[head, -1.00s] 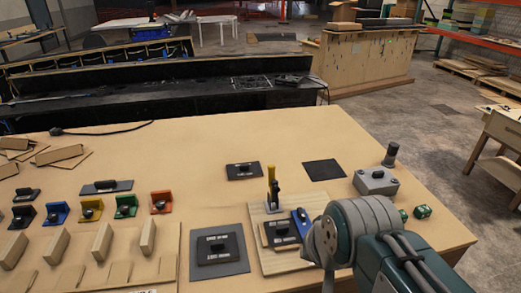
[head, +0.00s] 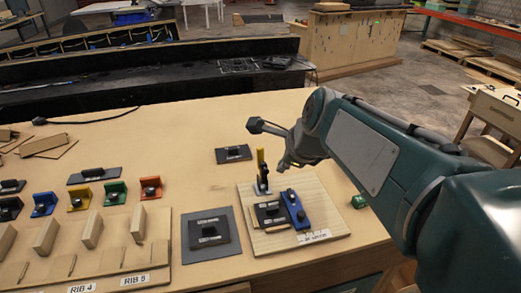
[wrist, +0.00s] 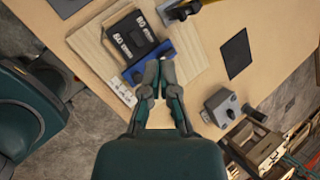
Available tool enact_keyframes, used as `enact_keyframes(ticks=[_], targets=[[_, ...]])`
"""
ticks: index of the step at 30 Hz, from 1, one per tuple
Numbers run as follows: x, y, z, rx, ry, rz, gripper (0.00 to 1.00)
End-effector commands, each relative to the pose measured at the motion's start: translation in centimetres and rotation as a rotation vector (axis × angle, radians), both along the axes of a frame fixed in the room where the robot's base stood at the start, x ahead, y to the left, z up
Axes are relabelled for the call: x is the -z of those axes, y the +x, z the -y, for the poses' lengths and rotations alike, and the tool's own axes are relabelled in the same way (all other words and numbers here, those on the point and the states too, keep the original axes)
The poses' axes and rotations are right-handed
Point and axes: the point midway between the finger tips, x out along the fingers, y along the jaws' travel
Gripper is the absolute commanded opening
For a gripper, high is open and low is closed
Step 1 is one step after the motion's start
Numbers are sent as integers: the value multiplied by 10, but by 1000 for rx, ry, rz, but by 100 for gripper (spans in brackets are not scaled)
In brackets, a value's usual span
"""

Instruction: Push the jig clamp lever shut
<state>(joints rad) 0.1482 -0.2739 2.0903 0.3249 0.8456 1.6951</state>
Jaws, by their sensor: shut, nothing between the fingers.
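The jig clamp's yellow lever (head: 261,158) stands upright at the back of the pale wooden jig board (head: 320,222). In the wrist view a bit of the yellow lever (wrist: 208,2) shows at the top edge. A black block (head: 270,213) and a blue bar (head: 295,208) sit on the board in front of the clamp. My gripper (head: 285,166) is shut and empty, just right of the lever in the head view, with a small apparent gap. In the wrist view my shut fingertips (wrist: 159,62) overlap the blue bar's edge; their height above it is unclear.
Coloured brackets (head: 80,196) and wooden ribs (head: 92,228) fill the left of the table. A grey box (wrist: 221,107) stands to the right in the wrist view. Open tabletop lies behind the jig.

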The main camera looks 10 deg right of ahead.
Motion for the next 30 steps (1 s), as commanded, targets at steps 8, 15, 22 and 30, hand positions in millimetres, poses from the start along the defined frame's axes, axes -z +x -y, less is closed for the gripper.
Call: enact_keyframes(ticks=[8,15,22,30], targets=[[-1,42,12,399,278,-68,0],[-1,68,21,655,461,-116,0],[5,77,21,701,495,-126,0],[44,100,10,699,492,-129,0]])
